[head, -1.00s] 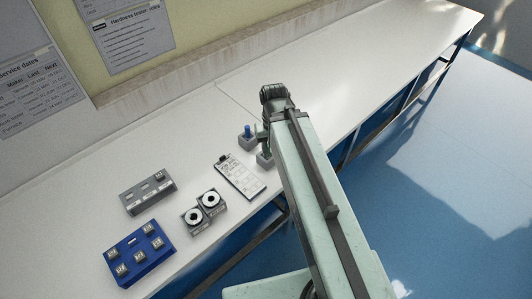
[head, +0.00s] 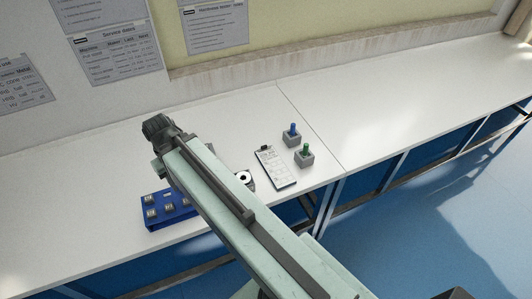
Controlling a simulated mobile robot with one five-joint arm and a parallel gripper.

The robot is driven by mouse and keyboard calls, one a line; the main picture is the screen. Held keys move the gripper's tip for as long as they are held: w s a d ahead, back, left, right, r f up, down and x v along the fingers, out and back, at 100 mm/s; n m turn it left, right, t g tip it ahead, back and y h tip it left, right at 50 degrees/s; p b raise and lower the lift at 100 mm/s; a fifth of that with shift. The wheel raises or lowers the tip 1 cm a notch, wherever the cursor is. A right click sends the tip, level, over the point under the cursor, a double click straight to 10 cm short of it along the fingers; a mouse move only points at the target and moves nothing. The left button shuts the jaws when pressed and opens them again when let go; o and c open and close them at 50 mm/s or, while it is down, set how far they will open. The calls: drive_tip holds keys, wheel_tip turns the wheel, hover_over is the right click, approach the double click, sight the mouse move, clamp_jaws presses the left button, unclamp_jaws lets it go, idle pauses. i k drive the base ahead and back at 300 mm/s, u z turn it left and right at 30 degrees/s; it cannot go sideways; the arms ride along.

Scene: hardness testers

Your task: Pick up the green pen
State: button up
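The green pen (head: 306,149) stands upright in a small grey block holder (head: 304,160) near the front edge of the bench. A blue pen (head: 292,128) stands in a similar holder (head: 290,140) just behind it. My gripper (head: 160,165) is at the far end of my arm, over the bench to the left of the pens and well apart from them. Its fingers are small and mostly hidden, so I cannot tell whether they are open or shut.
A clipboard with a sheet (head: 276,168) lies left of the green pen. A blue tray with several blocks (head: 178,213) and a ring-topped piece (head: 245,178) are partly behind my arm. The white bench (head: 400,115) is clear to the right. Notices (head: 215,25) hang on the wall.

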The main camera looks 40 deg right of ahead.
sight(305, 149)
drive_tip(key=u, duration=1.35)
drive_tip(key=k, duration=0.85)
drive_tip(key=z, duration=0.3)
drive_tip(key=i, duration=0.45)
drive_tip(key=u, duration=0.05)
